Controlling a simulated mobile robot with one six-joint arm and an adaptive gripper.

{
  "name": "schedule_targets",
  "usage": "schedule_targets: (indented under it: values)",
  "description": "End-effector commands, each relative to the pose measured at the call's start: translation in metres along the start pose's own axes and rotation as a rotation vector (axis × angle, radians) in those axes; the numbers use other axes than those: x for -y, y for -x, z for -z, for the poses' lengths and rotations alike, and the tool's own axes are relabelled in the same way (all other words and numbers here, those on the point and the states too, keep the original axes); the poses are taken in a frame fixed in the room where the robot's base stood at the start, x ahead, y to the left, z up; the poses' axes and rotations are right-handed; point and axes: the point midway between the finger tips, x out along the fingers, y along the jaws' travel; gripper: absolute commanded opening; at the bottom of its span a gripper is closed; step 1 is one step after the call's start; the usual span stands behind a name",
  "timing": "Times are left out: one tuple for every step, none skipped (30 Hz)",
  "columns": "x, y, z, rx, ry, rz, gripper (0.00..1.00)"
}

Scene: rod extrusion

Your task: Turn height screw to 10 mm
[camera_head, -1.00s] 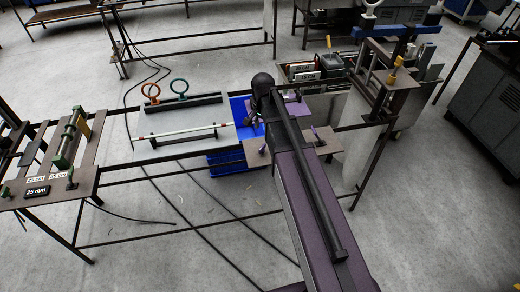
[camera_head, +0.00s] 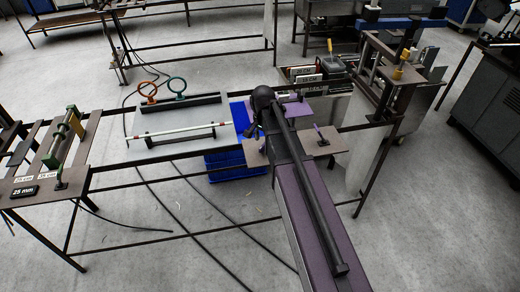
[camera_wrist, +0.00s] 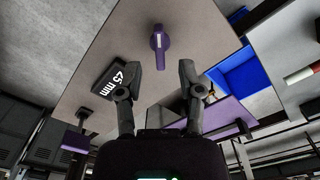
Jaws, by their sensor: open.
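In the wrist view a purple knob (camera_wrist: 160,42) with a pale mark stands on a brown plate (camera_wrist: 105,40). A black display (camera_wrist: 116,80) reading "25 mm" sits beside it on the plate. My gripper (camera_wrist: 160,68) is open, with nothing between its fingers. In the picture, the knob lies just beyond the fingertips, in line with the gap between them. I cannot tell the distance in depth. In the head view the black end of my arm hangs over the brown plate and hides part of it.
A blue bin (camera_wrist: 242,75) lies to the right, near a white rod (camera_wrist: 300,75). In the head view another station with a "25 mm" display (camera_head: 24,191) stands at the left. A post frame (camera_head: 400,85) rises to the right.

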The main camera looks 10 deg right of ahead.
Motion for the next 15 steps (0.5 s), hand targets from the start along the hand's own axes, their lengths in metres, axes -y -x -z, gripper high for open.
schedule_targets:
  values:
    - [0.0, -0.008, 0.0, 0.0, 0.0, 0.0, 0.49]
    - [0.0, -0.01, 0.0, 0.0, 0.0, 0.0, 0.49]
    - [0.0, -0.013, 0.0, 0.0, 0.0, 0.0, 0.49]
    - [0.0, -0.016, 0.0, 0.0, 0.0, 0.0, 0.49]
    - [0.0, -0.018, 0.0, 0.0, 0.0, 0.0, 0.49]
    - [0.0, -0.021, 0.0, 0.0, 0.0, 0.0, 0.49]
    - [0.0, -0.022, 0.0, 0.0, 0.0, 0.0, 0.49]
    - [0.0, -0.024, 0.0, 0.0, 0.0, 0.0, 0.49]
    - [0.0, -0.027, 0.0, 0.0, 0.0, 0.0, 0.49]
    - [0.0, -0.028, 0.0, 0.0, 0.0, 0.0, 0.49]
    - [0.0, -0.029, 0.0, 0.0, 0.0, 0.0, 0.49]
    - [0.0, -0.031, 0.0, 0.0, 0.0, 0.0, 0.49]
    - [0.0, -0.032, 0.0, 0.0, -0.001, 0.0, 0.49]
    - [0.0, -0.033, 0.0, 0.0, -0.001, 0.0, 0.49]
    - [0.0, -0.034, 0.0, 0.0, -0.001, 0.0, 0.49]
